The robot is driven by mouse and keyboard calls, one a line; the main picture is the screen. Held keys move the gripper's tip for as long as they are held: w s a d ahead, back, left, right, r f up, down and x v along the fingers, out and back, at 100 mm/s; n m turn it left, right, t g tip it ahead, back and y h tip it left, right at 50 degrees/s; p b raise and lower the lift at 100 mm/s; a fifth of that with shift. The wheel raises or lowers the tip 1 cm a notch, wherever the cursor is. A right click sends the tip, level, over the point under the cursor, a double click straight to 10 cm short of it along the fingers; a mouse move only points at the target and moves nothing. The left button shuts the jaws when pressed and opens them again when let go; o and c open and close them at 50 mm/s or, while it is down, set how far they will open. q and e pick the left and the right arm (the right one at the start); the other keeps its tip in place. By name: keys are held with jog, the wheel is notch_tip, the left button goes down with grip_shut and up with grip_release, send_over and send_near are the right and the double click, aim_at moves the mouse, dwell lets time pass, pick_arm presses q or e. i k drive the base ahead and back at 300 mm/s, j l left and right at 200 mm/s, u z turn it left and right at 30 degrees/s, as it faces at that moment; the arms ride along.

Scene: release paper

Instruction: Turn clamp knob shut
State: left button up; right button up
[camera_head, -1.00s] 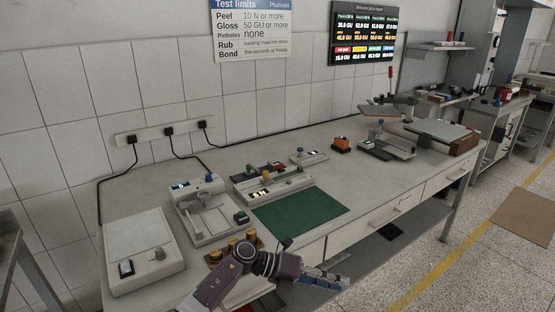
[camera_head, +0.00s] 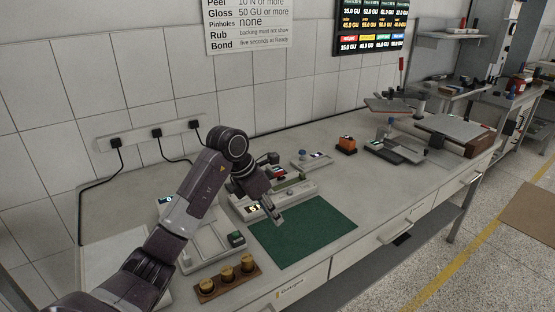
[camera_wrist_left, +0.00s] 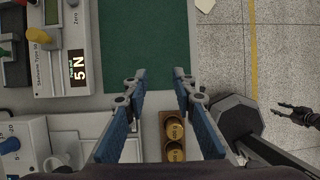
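The tester (camera_head: 303,190) with the "5 N" display stands behind the green mat, partly hidden by my left arm in the head view. My left gripper (camera_head: 277,215) is over the tester's front edge and the mat. In the left wrist view its blue-padded fingers (camera_wrist_left: 160,88) are apart and empty. My right gripper (camera_wrist_left: 283,112) is low beyond the bench, its fingers apart.
The green mat (camera_head: 310,232) is bare. A wooden block with brass weights (camera_head: 228,276) lies near the front edge. A pale device (camera_head: 200,245) stands left of the tester.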

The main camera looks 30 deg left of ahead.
aim_at(279, 175)
jog(key=i+j, duration=0.8)
